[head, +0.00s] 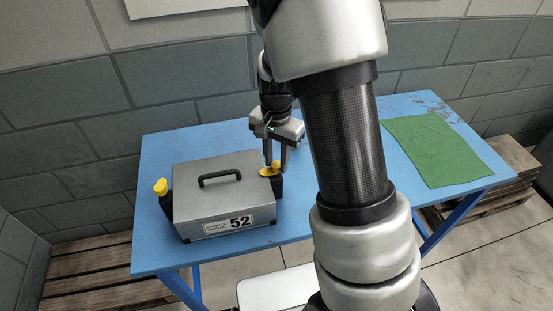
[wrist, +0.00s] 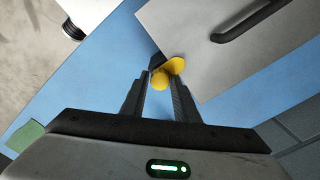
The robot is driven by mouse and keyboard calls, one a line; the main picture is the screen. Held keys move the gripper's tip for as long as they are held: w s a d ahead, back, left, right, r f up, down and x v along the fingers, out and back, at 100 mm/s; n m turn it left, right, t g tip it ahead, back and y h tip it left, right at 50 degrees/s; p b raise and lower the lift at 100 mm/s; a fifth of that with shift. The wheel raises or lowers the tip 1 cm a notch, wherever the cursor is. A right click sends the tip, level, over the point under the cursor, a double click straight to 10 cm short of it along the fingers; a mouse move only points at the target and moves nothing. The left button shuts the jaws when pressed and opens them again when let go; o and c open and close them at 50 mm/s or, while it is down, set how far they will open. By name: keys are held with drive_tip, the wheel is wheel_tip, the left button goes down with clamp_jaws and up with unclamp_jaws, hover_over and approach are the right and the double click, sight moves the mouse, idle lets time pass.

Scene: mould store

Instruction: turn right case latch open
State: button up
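The grey case (head: 215,215) sits on the blue table with its black handle (head: 219,177) on the lid. The right latch (head: 268,171) is a yellow lever on a black mount at the case's right side. The latch also shows in the wrist view (wrist: 175,65). My gripper (head: 276,165) points down over this latch, its two fingers apart. In the wrist view, the latch's rounded yellow end lies between the fingertips (wrist: 160,84). I cannot tell whether either finger touches it. The left latch (head: 160,187), also yellow on black, stands at the case's left side.
The blue table (head: 190,145) is clear behind the case. A green cloth (head: 435,150) lies at its right end. A grey block wall (head: 180,75) stands close behind. Wooden pallets (head: 90,265) lie on the floor at left and right.

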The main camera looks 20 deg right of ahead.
drive_tip(key=c, duration=0.6)
drive_tip(key=shift+n, duration=0.3)
drive_tip(key=n+b, duration=0.1)
drive_tip(key=n, duration=0.2)
drive_tip(key=shift+n, duration=0.3)
drive_tip(key=n+b, duration=0.1)
drive_tip(key=n, duration=0.2)
drive_tip(key=shift+n, duration=0.4)
drive_tip(key=n, duration=0.5)
drive_tip(key=shift+n, duration=2.4)
